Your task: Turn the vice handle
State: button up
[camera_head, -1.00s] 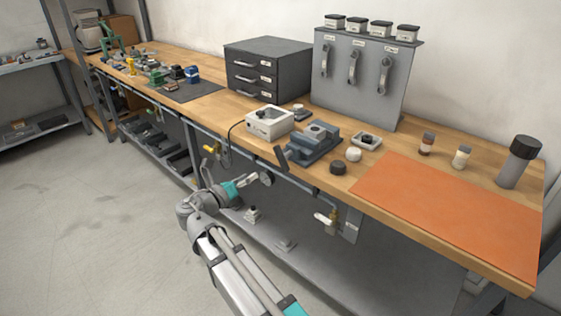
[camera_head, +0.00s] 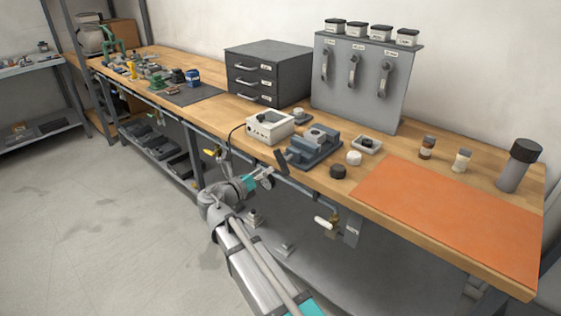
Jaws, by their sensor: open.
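The blue-grey vice (camera_head: 314,147) stands on the wooden bench, near its front edge. Its dark handle (camera_head: 282,160) hangs tilted at the vice's left front end, over the bench edge. My gripper (camera_head: 265,177) is just below and left of the handle, in front of the bench edge. It is open and looks empty. It is small in this view, and I cannot tell whether it touches the handle; a small gap seems to show between them.
A white box with a dial (camera_head: 270,127) stands left of the vice. A dark round puck (camera_head: 338,171) and a white one (camera_head: 354,158) sit right of it. A valve with a white lever (camera_head: 326,223) hangs below the bench edge. The orange mat (camera_head: 440,215) is bare.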

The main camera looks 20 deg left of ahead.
aim_at(279, 162)
jog(key=shift+x, duration=3.8)
grip_shut()
